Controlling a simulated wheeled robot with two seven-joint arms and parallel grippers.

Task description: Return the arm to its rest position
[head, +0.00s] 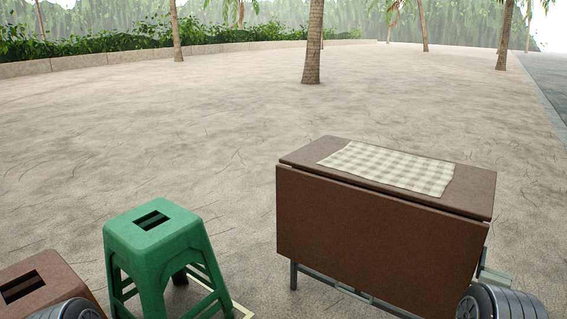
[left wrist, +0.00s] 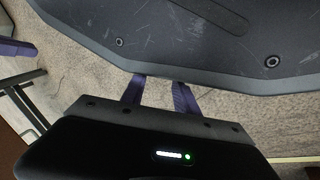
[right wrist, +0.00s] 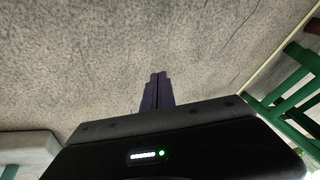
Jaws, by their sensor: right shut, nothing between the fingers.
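My left gripper (left wrist: 158,90) shows in the left wrist view, with its two purple fingers apart and nothing seen between them. A broad dark grey part of my own body lies just beyond the fingertips; I cannot tell whether they touch it. My right gripper (right wrist: 158,78) shows in the right wrist view, with its fingers together and empty, over bare grey ground. Neither gripper is in the head view. Only rounded grey parts of my arms show there, at the bottom left and bottom right edges.
A brown folding table (head: 375,228) with a checkered cloth (head: 390,168) stands at right. A green stool (head: 155,242) stands left of it, and a brown stool (head: 40,285) at the lower left corner. Green legs (right wrist: 295,95) show in the right wrist view. Paving beyond is open, with palms (head: 312,50).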

